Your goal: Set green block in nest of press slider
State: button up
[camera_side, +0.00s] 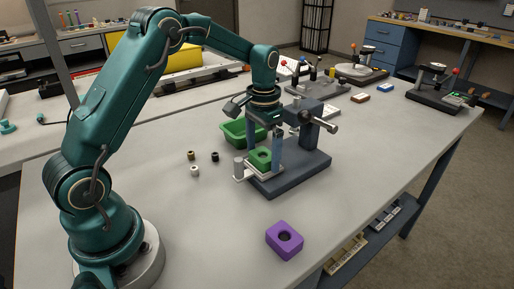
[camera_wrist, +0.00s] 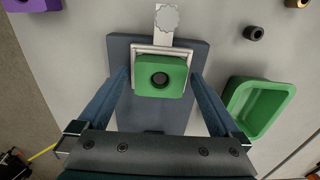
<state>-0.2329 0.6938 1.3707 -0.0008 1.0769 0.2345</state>
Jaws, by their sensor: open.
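The green block (camera_wrist: 162,77), with a dark round hole in its top, sits within the light metal frame of the press slider's nest (camera_wrist: 147,46). In the side view the green block (camera_side: 261,157) rests on the slider (camera_side: 243,174) at the front of the dark press (camera_side: 312,165). My gripper (camera_wrist: 160,78) is open, its two blue fingers spread on either side of the block with gaps between. In the side view my gripper (camera_side: 263,148) points down over the nest. The block's lower sides and its seating depth are hidden.
A purple block (camera_side: 285,239) lies near the front table edge. Small brown (camera_side: 191,155), black (camera_side: 215,157) and white (camera_side: 195,171) cylinders lie left of the press. The press column and lever (camera_side: 332,128) stand close right of my gripper.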

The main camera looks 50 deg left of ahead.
aim_at(263, 157)
jog(key=shift+r, duration=2.55)
jog(key=shift+r, duration=2.55)
jog(key=shift+w, duration=0.1)
jog(key=s+d+t, duration=0.2)
jog(key=s+d, duration=0.2)
jog(key=s, duration=0.5)
jog(key=s+d+t, duration=0.3)
jog(key=s+d, duration=0.1)
jog(key=s, duration=0.5)
jog(key=shift+s+r+t, duration=0.3)
jog(key=shift+s, duration=0.1)
jog(key=shift+c, duration=0.3)
